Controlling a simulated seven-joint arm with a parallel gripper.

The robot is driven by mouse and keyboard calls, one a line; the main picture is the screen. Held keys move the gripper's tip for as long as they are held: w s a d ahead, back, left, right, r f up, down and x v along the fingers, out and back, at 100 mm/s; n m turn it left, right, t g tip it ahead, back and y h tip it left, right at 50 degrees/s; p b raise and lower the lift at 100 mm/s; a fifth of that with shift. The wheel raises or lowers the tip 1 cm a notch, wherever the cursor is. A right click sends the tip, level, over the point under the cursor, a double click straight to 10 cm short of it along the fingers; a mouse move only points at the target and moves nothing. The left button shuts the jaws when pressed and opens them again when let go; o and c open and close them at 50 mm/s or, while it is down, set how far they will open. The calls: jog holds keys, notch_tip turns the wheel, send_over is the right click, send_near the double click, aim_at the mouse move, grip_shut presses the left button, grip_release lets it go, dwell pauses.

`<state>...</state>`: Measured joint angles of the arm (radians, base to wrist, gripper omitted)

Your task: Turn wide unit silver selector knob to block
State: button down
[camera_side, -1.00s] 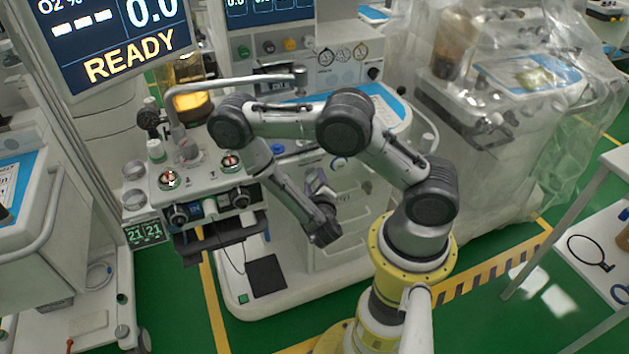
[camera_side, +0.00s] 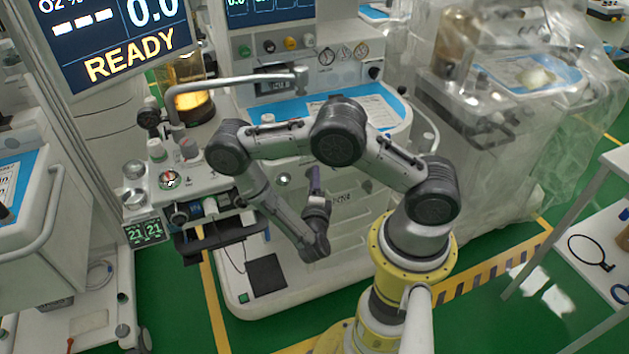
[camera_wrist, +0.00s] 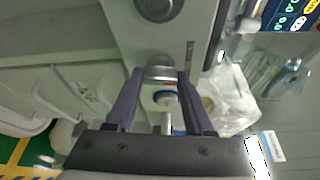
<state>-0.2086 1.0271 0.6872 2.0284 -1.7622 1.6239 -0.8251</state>
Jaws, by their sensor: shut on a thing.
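The wide unit (camera_side: 352,215) is the pale cart with a blue-edged worktop behind my arm in the side view. In the wrist view the silver selector knob (camera_wrist: 162,73) sits on a grey panel, between the tips of my two purple fingers. My gripper (camera_wrist: 160,82) is shut on the knob. Its marked setting cannot be read, as the fingers cover part of its surroundings. In the side view my gripper (camera_side: 315,182) reaches up to the unit's front, and the knob is hidden there.
A round grey dial (camera_wrist: 158,8) is on the same panel, just beyond the knob in the wrist view. A plastic-draped machine (camera_side: 500,110) stands to the right. A dark tray (camera_side: 218,238) juts out at the left. Green floor is clear in front.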

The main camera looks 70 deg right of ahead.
jog(key=n+t+h, duration=0.1)
jog(key=n, duration=0.2)
jog(key=n+t+h, duration=0.1)
jog(key=n, duration=0.3)
jog(key=n+t, duration=0.1)
jog(key=n, duration=0.3)
jog(key=shift+f+h, duration=0.25)
jog(key=shift+h, duration=0.15)
jog(key=shift+n, duration=0.4)
jog(key=shift+c, duration=1.4)
grip_release()
jog(key=shift+s, duration=0.1)
jog(key=v, duration=1.3)
jog(key=shift+s+a+f, duration=0.2)
jog(key=shift+f, duration=0.05)
